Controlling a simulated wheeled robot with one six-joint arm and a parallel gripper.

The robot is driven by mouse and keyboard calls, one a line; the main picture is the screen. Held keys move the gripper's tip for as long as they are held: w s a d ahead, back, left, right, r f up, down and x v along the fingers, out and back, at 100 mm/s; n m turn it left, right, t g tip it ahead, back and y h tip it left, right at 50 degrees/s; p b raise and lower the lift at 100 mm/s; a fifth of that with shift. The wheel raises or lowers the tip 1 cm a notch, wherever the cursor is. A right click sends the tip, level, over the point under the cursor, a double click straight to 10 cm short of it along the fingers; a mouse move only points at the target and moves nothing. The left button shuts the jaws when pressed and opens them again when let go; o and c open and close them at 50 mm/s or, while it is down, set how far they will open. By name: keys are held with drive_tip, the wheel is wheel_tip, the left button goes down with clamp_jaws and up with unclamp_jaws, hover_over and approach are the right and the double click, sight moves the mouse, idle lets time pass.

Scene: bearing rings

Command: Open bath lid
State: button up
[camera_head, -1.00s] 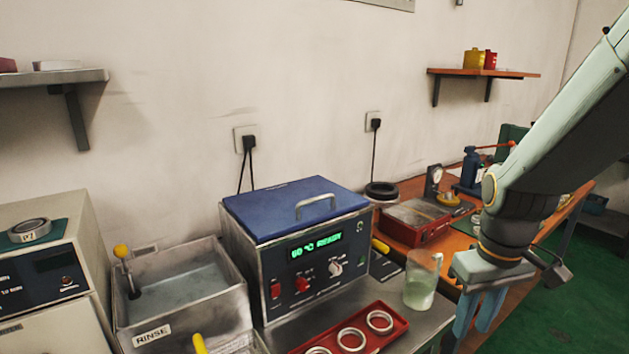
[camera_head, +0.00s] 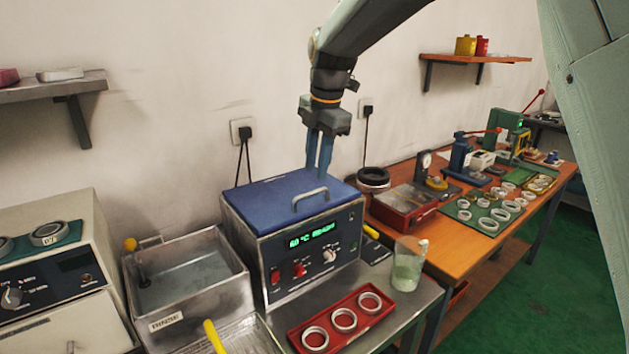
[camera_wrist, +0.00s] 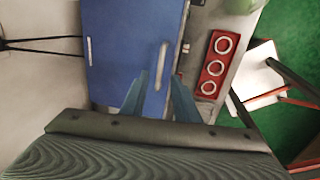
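The bath (camera_head: 305,245) is a metal box with a green display that appears to read 60 °C READY. Its blue lid (camera_head: 265,200) lies flat and closed on top, with a light bar handle (camera_head: 311,198) near the front edge. My gripper (camera_head: 318,174) points down above the lid, behind the handle in the head view. In the wrist view its two fingers (camera_wrist: 158,82) are apart with nothing held between them. The handle (camera_wrist: 161,55) shows just beyond the fingertips there, over the blue lid (camera_wrist: 115,60). I cannot tell the exact height of the fingertips above the lid.
A rinse tank (camera_head: 190,290) stands left of the bath. A red tray (camera_head: 335,345) with 3 rings lies in front, and a beaker (camera_head: 408,265) stands right of it. The orange bench (camera_head: 445,245) holds a red box (camera_head: 405,208). The wall is behind the bath.

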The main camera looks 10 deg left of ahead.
drive_tip(key=p, duration=0.2)
hover_over(314, 206)
wheel_tip(314, 206, down, 6)
drive_tip(key=shift+r, duration=0.1)
clamp_jaws()
